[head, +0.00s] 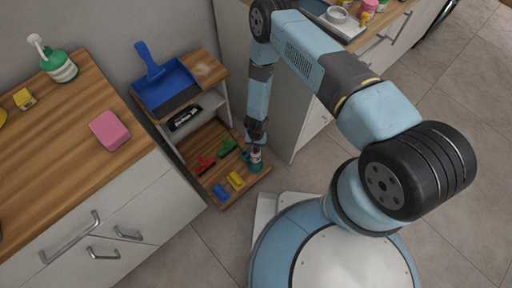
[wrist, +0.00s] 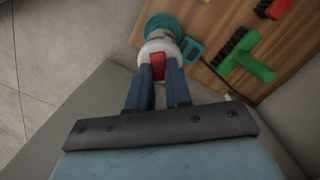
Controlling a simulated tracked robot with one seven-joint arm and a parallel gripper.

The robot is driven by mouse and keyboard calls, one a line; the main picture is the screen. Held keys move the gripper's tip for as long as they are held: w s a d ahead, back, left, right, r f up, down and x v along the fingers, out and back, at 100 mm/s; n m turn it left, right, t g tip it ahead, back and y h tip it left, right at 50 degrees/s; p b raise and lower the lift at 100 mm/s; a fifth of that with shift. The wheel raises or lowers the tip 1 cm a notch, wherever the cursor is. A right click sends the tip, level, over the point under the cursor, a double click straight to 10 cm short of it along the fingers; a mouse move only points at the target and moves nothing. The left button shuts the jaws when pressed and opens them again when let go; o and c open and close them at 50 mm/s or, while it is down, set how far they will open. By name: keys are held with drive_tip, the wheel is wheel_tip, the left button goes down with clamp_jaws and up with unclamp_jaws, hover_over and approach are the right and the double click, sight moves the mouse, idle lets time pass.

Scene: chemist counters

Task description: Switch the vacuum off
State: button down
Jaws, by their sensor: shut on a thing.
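A small white and teal device, seemingly the vacuum (head: 255,157), stands on the low wooden shelf board near its front right corner. My gripper (head: 256,144) is over the vacuum from above. In the wrist view my gripper (wrist: 158,76) is shut on its upper part around the red part. I cannot tell the switch's position.
A green brush (head: 228,146), a red brush (head: 204,165), a yellow block (head: 236,181) and a blue block (head: 220,191) lie close by on the board. A blue dustpan (head: 166,86) lies on the shelf above. A white cabinet side stands close right.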

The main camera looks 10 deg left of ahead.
idle(0.3)
drive_tip(key=c, duration=1)
unclamp_jaws()
drive_tip(key=shift+c, duration=0.2)
drive_tip(key=shift+w+r, duration=0.1)
wheel_tip(320, 180, up, 13)
drive_tip(key=w, duration=0.1)
drive_tip(key=shift+w+r, duration=0.15)
drive_tip(key=shift+r, duration=0.05)
